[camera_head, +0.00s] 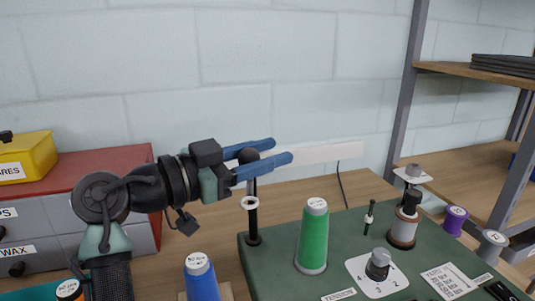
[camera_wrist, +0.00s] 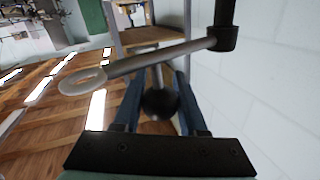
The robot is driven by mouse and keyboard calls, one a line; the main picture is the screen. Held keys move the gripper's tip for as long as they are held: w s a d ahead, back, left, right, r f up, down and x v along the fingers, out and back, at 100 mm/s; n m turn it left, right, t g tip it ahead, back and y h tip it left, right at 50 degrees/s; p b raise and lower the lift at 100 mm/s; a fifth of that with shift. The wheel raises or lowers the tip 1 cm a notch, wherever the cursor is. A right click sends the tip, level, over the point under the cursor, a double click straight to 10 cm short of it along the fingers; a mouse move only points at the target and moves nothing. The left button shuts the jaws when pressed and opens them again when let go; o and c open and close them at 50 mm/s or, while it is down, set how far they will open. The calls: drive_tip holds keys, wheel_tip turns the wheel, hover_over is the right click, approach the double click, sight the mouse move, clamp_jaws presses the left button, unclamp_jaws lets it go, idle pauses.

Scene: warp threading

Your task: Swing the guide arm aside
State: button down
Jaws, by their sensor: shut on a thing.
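The guide arm (camera_wrist: 145,59) is a grey rod in the wrist view, with an oval eyelet at its left end and a black collar on a dark post at its right end. A dark ball knob (camera_wrist: 160,103) hangs from it on a short stem. My gripper (camera_wrist: 158,88) is shut on this knob, one blue finger on each side. In the head view my gripper (camera_head: 281,150) reaches right, level, with the knob (camera_head: 249,155) between its fingers. The black post (camera_head: 253,222) and a white eyelet (camera_head: 250,203) show below the fingers.
A green thread cone (camera_head: 314,237) stands on the dark green board (camera_head: 342,223), right of the post. A blue cone (camera_head: 201,278) stands in front; a drawer cabinet (camera_head: 62,225) is at left.

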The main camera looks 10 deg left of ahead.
drive_tip(key=shift+c, duration=2.3)
unclamp_jaws()
drive_tip(key=v, duration=1.3)
drive_tip(key=shift+b, duration=0.45)
